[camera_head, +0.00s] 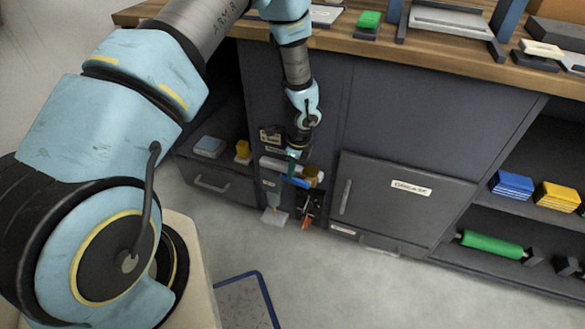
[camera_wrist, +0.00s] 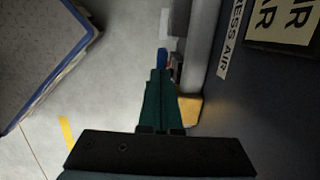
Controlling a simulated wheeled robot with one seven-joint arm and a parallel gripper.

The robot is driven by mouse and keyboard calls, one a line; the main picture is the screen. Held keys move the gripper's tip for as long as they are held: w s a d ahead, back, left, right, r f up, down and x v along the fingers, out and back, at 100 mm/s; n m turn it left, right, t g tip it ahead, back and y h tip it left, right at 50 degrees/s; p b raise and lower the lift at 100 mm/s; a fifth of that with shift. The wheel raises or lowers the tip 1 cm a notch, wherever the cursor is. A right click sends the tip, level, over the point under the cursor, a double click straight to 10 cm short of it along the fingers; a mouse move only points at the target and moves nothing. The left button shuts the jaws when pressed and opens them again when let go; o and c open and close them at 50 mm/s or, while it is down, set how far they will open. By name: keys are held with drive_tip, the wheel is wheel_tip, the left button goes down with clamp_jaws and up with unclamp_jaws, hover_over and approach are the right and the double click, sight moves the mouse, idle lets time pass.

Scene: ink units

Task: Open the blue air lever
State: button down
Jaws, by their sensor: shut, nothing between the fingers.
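The blue air lever (camera_head: 300,182) shows in the head view as a small blue bar at the pipe fittings on the cabinet front, just below my gripper (camera_head: 293,157). In the wrist view a small blue piece (camera_wrist: 163,58) sits just beyond my fingertips (camera_wrist: 160,72); most of the lever is hidden there. My gripper's green fingers are shut with nothing between them. I cannot tell whether they touch the lever. A brass-yellow fitting (camera_head: 313,173) sits at the lever's right end; a yellow part (camera_wrist: 187,110) shows right of my fingers in the wrist view.
A pale pipe (camera_wrist: 199,50) runs along the cabinet beside an air label (camera_wrist: 235,45). A red-orange part (camera_head: 306,224) hangs below the lever. A closed grease door (camera_head: 410,210) is to the right.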

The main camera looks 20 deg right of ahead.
drive_tip(key=shift+w+a+f+g+h, duration=0.1)
drive_tip(key=shift+w+a+g+h, duration=0.1)
drive_tip(key=shift+g+h, duration=0.1)
drive_tip(key=shift+f, duration=0.3)
drive_tip(key=shift+a, duration=0.1)
drive_tip(key=shift+w, duration=0.1)
wheel_tip(320, 180, up, 11)
drive_tip(key=p, duration=0.9)
drive_tip(key=w+a+r+n+p, duration=0.1)
drive_tip(key=w+a+r+n, duration=0.3)
drive_tip(key=r, duration=0.3)
drive_tip(key=w+a+r+n+p, duration=0.1)
drive_tip(key=a+r+n+p, duration=0.15)
drive_tip(key=a+r, duration=0.45)
drive_tip(key=s+a+r+n+p, duration=0.1)
drive_tip(key=s+a+r+n, duration=0.3)
drive_tip(key=a+r+n, duration=0.5)
drive_tip(key=s+a+r+n+t+h+p, duration=0.1)
drive_tip(key=s+a+r+n, duration=0.4)
drive_tip(key=a+r+n, duration=0.5)
wheel_tip(320, 180, up, 5)
drive_tip(key=shift+a+f+p, duration=0.2)
drive_tip(key=shift+a+p, duration=0.6)
